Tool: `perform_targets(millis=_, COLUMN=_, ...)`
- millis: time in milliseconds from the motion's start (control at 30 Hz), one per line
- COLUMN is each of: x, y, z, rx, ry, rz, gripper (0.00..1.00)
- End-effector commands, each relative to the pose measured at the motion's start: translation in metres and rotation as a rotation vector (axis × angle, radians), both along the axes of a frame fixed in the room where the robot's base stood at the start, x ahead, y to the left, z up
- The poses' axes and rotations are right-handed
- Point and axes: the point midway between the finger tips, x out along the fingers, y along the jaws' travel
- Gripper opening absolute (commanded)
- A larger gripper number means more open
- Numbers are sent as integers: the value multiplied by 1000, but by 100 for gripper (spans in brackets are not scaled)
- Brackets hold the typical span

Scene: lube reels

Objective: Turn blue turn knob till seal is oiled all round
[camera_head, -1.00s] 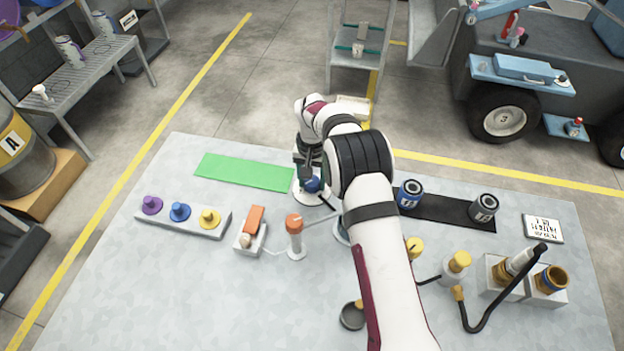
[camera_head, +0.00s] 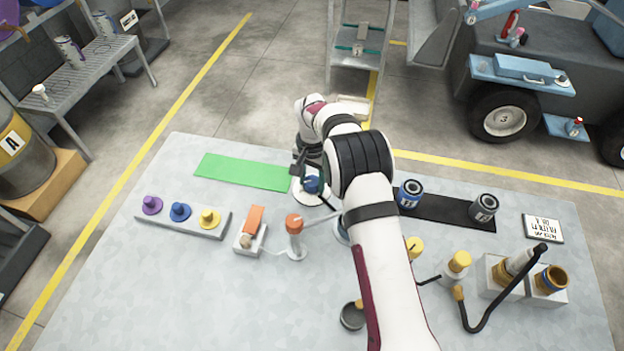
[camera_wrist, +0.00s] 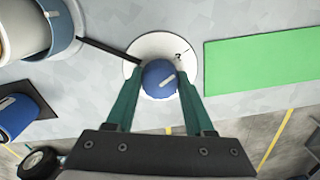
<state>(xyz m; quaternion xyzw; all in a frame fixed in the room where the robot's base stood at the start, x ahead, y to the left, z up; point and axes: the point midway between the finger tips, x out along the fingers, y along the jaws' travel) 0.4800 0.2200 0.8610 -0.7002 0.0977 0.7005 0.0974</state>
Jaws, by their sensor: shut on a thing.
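The blue turn knob (camera_wrist: 159,79) sits on a round white plate (camera_wrist: 183,52) in the wrist view, with a pale pointer stripe on its top. A small dark mark shows on the plate beside it. My gripper (camera_wrist: 158,85) has its two green fingers shut on either side of the knob. In the head view the knob (camera_head: 311,184) shows under my gripper (camera_head: 308,172), near the right end of the green strip. A dark rod or hose runs from the plate toward a blue and white part (camera_wrist: 55,30), which my arm partly hides in the head view. I cannot make out the seal.
The green strip (camera_head: 243,172) lies left of the knob.

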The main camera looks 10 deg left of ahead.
Motion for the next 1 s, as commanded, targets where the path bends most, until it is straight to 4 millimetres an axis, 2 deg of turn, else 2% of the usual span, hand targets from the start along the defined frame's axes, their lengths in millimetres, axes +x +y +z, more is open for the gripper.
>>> perform_targets(millis=67, x=1, y=0, z=1, rx=1, ry=-2, rz=-2, gripper=0)
perform_targets(millis=100, x=1, y=0, z=1, rx=1, ry=-2, rz=-2, gripper=57)
perform_targets(millis=233, x=1, y=0, z=1, rx=1, ry=-1, rz=-2, gripper=80)
perform_targets(millis=267, x=1, y=0, z=1, rx=1, ry=-1, rz=-1, gripper=83)
perform_targets(millis=533, x=0, y=0, z=1, rx=1, ry=-1, rz=0, gripper=83)
perform_targets(millis=667, x=1, y=0, z=14, rx=1, ry=-3, rz=0, gripper=83)
perform_targets(millis=767, x=1, y=0, z=38, rx=3, ry=-4, rz=-1, gripper=83)
perform_targets(millis=1000, x=1, y=0, z=112, rx=2, ry=-6, rz=0, gripper=83)
